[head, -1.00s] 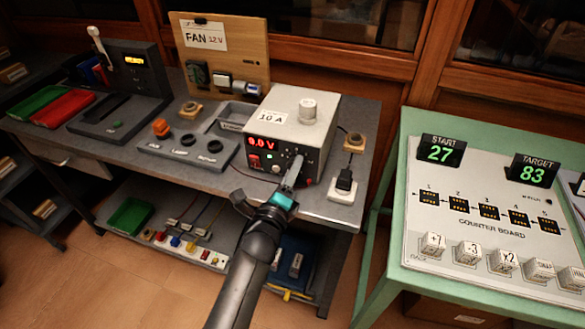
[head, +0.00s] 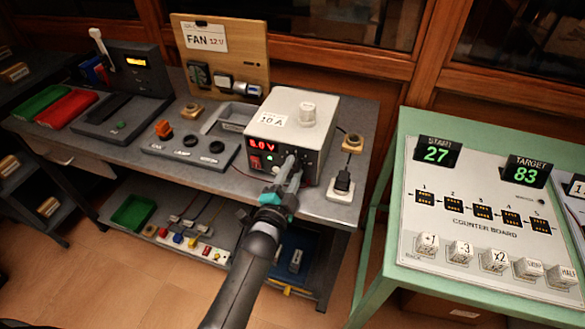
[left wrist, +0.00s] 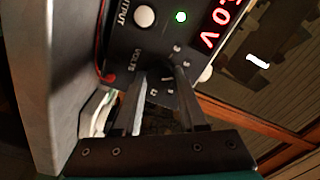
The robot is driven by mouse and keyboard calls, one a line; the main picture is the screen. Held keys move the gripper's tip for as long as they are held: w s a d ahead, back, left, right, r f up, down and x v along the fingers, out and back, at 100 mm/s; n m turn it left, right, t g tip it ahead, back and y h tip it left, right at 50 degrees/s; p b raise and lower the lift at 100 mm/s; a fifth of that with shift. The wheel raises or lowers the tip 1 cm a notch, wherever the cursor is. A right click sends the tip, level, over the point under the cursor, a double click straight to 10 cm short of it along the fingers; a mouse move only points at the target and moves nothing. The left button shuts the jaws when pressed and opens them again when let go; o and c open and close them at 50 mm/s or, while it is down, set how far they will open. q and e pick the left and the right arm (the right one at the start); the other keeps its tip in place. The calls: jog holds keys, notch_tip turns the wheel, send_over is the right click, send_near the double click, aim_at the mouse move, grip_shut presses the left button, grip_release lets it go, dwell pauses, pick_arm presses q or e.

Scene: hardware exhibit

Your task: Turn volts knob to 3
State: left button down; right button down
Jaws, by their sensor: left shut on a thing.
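The white power supply (head: 310,112) stands on the grey bench with a dark front panel. Its red display (head: 263,143) shows a voltage; in the left wrist view the red digits (left wrist: 222,24) are cut off by the edge and end in ".0 V". My left gripper (head: 291,162) reaches the panel's lower right, below the display. In the left wrist view my left gripper (left wrist: 158,78) has its two fingers at the panel beside the VOLTS label (left wrist: 136,65), shut on the volts knob. The fingers and shadow mostly hide the knob and its pointer. My right gripper is out of view.
A black plug in a white socket (head: 341,191) stands right of the supply, a grey control box (head: 190,150) left. The green counter board table (head: 400,275) stands at right.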

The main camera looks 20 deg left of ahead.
pick_arm(q)
jog(key=n+p, duration=0.1)
jog(key=n, duration=0.4)
jog(key=shift+r+n, duration=0.15)
jog(key=shift+n, duration=0.15)
jog(key=shift+a+n+p, duration=0.1)
jog(key=shift+n+p, duration=0.5)
jog(key=shift+n, duration=1.6)
jog(key=shift+c, duration=2.3)
grip_release()
jog(key=s+p, duration=0.2)
jog(key=s, duration=1.3)
jog(key=shift+a, duration=0.25)
jog(key=shift+s, duration=0.1)
